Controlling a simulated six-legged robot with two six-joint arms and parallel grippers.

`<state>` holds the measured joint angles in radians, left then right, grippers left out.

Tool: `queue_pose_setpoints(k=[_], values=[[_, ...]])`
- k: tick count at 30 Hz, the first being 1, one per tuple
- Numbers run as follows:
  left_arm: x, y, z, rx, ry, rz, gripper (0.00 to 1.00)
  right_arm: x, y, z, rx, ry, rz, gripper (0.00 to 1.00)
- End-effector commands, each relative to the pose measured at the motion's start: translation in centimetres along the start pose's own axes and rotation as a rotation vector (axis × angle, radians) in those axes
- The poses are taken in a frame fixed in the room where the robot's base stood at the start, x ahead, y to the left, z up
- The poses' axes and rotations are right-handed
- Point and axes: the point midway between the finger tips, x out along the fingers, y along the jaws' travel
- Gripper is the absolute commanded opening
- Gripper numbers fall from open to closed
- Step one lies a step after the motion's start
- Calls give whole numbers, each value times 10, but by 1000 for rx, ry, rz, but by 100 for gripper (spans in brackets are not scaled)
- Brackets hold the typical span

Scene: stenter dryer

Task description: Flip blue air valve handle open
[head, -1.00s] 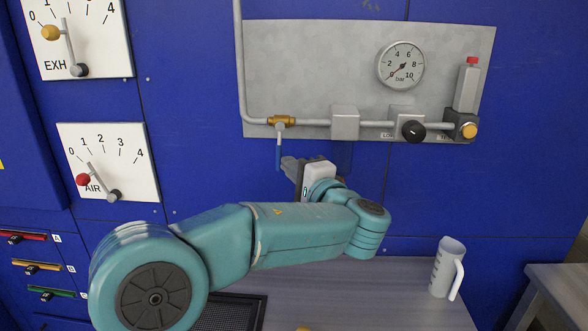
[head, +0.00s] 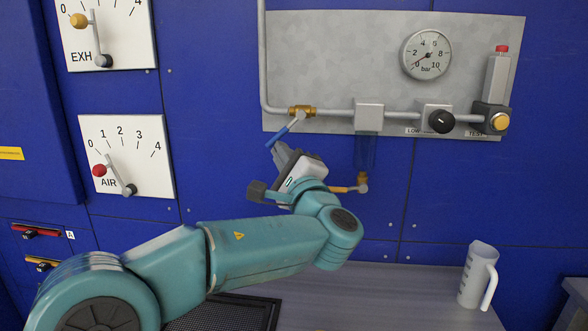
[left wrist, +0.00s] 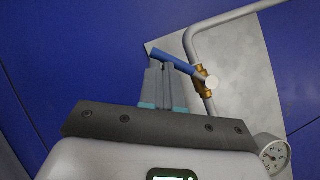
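The blue air valve handle (head: 283,134) slants down and left from its brass valve body (head: 302,111) on the pipe. In the left wrist view the handle (left wrist: 172,59) crosses just beyond the fingertips, with the brass valve (left wrist: 202,82) to the right. My left gripper (head: 277,149) is at the handle's lower end, from below. Its two fingers (left wrist: 163,66) are close together side by side, and the handle appears to lie against their tips rather than between them. The exact contact is hard to tell. My right gripper is not in view.
A pressure gauge (head: 427,55), a black knob (head: 441,122) and a yellow button (head: 501,122) sit right on the grey panel (head: 335,60). A yellow-handled valve (head: 345,189) is just right of my gripper. A white jug (head: 478,275) stands on the table (head: 400,295).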

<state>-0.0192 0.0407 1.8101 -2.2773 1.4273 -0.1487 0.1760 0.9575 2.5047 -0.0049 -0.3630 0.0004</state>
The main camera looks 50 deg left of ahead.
Motion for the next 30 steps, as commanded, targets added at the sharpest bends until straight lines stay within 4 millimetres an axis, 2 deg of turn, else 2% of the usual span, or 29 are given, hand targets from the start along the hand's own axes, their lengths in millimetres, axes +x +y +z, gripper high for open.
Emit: queue_pose_setpoints(k=[3, 12, 30], values=[[5, 4, 7, -2, -4, 3, 0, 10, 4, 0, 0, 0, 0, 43], [17, 0, 25, -4, -5, 3, 0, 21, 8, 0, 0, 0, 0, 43], [30, -12, 45, -3, -2, 3, 0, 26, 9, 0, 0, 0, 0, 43]])
